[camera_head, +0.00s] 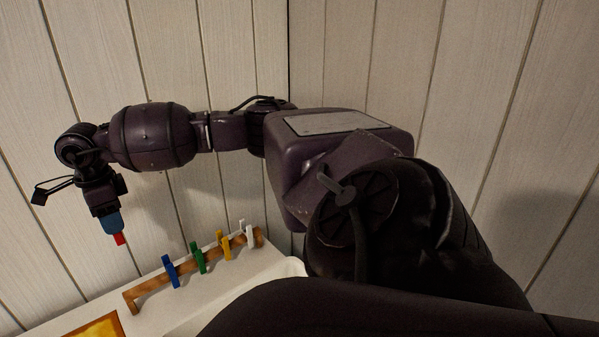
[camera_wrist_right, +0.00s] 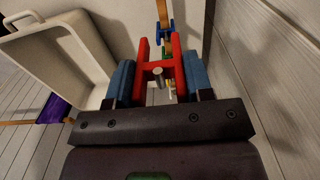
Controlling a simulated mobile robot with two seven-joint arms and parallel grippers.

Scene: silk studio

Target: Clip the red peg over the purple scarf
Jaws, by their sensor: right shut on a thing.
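My right gripper (camera_head: 112,224) hangs at the left of the head view, pointing down, above the table's level. It is shut on the red peg (camera_head: 119,239), whose lower end shows below the fingers. In the right wrist view my right gripper (camera_wrist_right: 158,80) has the red peg (camera_wrist_right: 142,60) between its two blue fingers. The purple scarf (camera_wrist_right: 53,109) shows at the left of the right wrist view, on a thin wooden rod (camera_wrist_right: 20,122), apart from the peg. The scarf is not visible in the head view. My left gripper is not in view.
A wooden rail (camera_head: 132,300) on the white table (camera_head: 215,285) carries a blue peg (camera_head: 171,271), a green peg (camera_head: 198,258), a yellow peg (camera_head: 224,245) and a white peg (camera_head: 249,235). A pale tray (camera_wrist_right: 18,48) stands beside the gripper. Panelled walls (camera_head: 500,90) are close behind.

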